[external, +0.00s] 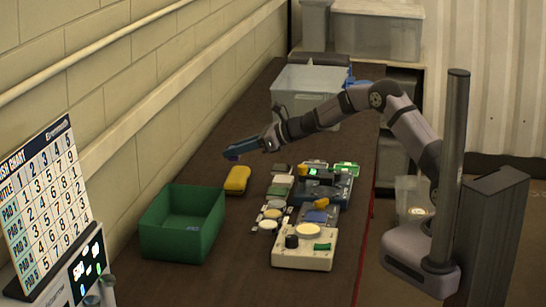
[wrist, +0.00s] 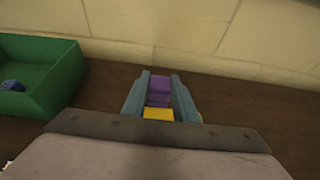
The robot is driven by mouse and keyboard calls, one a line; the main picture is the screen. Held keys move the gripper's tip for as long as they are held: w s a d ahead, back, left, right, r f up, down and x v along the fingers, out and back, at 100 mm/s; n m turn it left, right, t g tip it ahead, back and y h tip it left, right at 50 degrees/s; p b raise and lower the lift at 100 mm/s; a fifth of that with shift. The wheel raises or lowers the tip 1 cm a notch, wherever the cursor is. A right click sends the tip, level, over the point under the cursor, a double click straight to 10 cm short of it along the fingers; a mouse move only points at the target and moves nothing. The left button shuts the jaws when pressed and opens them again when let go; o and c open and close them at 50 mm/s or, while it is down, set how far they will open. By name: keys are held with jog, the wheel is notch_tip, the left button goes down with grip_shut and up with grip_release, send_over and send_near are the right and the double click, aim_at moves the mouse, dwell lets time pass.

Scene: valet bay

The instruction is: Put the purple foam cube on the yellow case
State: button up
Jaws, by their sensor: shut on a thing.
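My gripper (external: 236,151) is shut on the purple foam cube, which shows between the two blue-grey fingers in the wrist view (wrist: 159,85). In the external view the cube is hard to tell from the dark fingers. The yellow case (external: 237,180) lies on the brown bench by the wall. My gripper holds the cube above the case, apart from it in the external view. Part of the case also shows between the fingers in the wrist view (wrist: 158,113); the rest of it is hidden there by my gripper.
An open green bin (external: 165,232) with a small blue thing inside stands left of the case. To the right are several small pads, a blue device (external: 325,190) and a cream box with knobs (external: 303,258). A translucent tub (external: 303,88) stands farther back. The block wall is close.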

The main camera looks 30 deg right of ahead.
aim_at(236, 178)
jog(key=shift+f+p, duration=0.3)
jog(key=shift+f, duration=2.45)
jog(key=shift+f+b, duration=0.25)
jog(key=shift+b, duration=0.05)
jog(key=o, duration=1)
jog(key=shift+r, duration=0.1)
jog(key=shift+o, duration=0.2)
jog(key=shift+r, duration=0.2)
jog(key=b+v, duration=0.2)
jog(key=v, duration=1)
jog(key=shift+s+f, duration=0.15)
